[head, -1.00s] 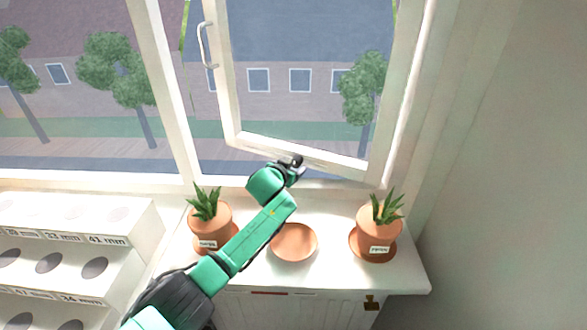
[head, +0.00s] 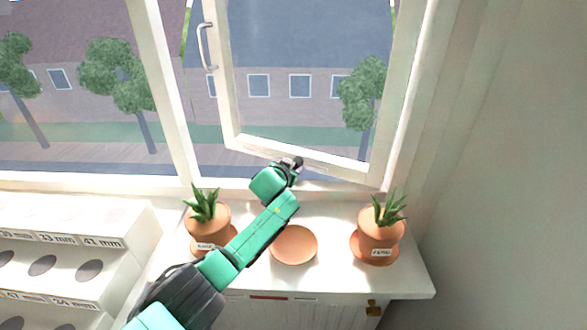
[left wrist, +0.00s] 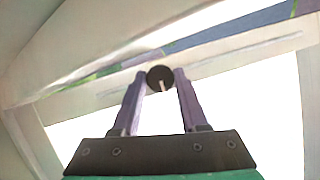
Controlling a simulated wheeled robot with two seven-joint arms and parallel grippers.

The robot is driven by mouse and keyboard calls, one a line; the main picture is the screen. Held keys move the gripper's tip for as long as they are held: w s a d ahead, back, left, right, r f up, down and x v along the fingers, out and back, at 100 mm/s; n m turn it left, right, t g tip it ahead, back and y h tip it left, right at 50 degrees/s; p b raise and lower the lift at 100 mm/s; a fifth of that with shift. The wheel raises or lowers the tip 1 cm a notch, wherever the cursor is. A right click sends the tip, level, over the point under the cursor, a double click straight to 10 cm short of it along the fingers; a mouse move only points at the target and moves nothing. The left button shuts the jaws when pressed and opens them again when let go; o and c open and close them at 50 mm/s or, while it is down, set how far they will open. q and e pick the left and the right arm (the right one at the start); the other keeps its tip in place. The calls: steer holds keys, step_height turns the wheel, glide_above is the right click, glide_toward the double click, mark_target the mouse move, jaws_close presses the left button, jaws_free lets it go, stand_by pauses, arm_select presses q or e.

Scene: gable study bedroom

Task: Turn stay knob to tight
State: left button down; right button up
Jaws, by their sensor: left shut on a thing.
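The stay knob (left wrist: 160,78) shows in the left wrist view as a dark round disc with a pale pointer mark that points down in the picture. My left gripper (left wrist: 160,85) is shut on the knob, one finger on each side of it. In the head view my left gripper (head: 293,164) is at the bottom rail of the open window sash (head: 300,151). The gripper and wrist hide the knob there. Any tight or loose marking is too small to see. My right gripper is not in view.
Two potted plants stand on the sill, one left (head: 207,225) and one right (head: 378,238), with an empty terracotta saucer (head: 294,245) between them under my left arm. A white rack with labelled holes (head: 75,225) is at the left. A wall closes off the right.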

arm_select(q)
steer(key=m+b, duration=0.1)
steer(key=b, duration=0.1)
steer(key=m+t+y+b, duration=0.1)
steer(key=b, duration=0.1)
steer(key=shift+d+f, duration=0.1)
steer(key=shift+f, duration=0.25)
steer(key=m+y+b, duration=0.1)
steer(key=m+b, duration=0.1)
steer(key=b, duration=0.1)
steer(key=shift+s+t, duration=0.1)
steer(key=shift+t, duration=0.3)
steer(key=shift+r+m+b, duration=0.2)
steer(key=shift+m+b, duration=0.2)
steer(key=shift+b, duration=0.05)
steer(key=shift+c, duration=2.2)
jaws_free()
